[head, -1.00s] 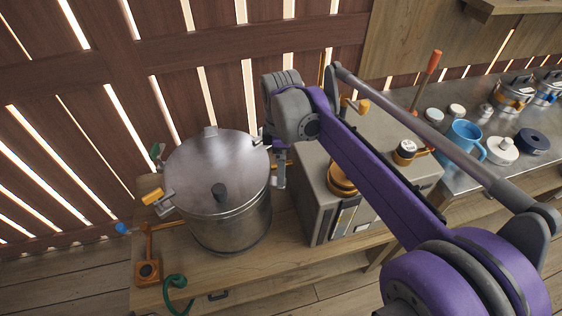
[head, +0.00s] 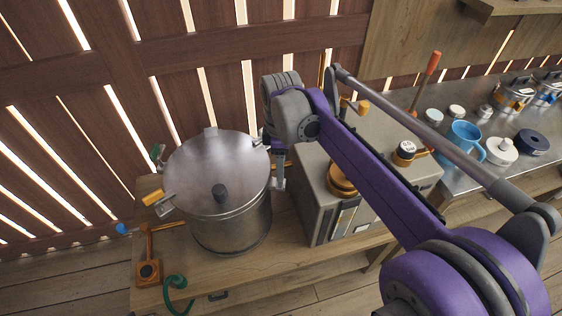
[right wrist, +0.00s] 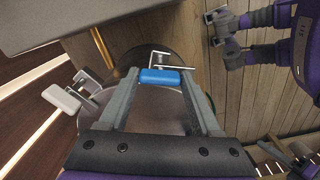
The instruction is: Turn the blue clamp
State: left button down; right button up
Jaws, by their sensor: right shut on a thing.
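A large steel pot (head: 232,225) with a flat grey lid (head: 215,165) stands on the wooden bench. The blue clamp (right wrist: 160,76) is on the pot's right side; its blue handle shows in the right wrist view, but my arm hides it in the head view. My right gripper (right wrist: 160,72) is shut on the blue handle, one finger at each end. In the head view, the right gripper (head: 279,184) hangs beside the pot's right wall, partly hidden by its own wrist.
A yellow clamp (head: 153,197), a green one (head: 157,152) and a white one (right wrist: 62,98) sit around the lid. A grey box (head: 318,190) stands close to the right of the pot. A slatted wall is behind. A green hose (head: 176,282) lies in front.

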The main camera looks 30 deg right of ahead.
jog(key=m+p, duration=0.1)
jog(key=m, duration=0.3)
jog(key=shift+r, duration=0.1)
jog(key=m+p, duration=0.1)
jog(key=m, duration=0.4)
jog(key=m+p, duration=0.1)
jog(key=m, duration=0.4)
jog(key=shift+a, duration=0.1)
jog(key=m, duration=0.4)
jog(key=shift+m, duration=0.7)
jog(key=o, duration=1.4)
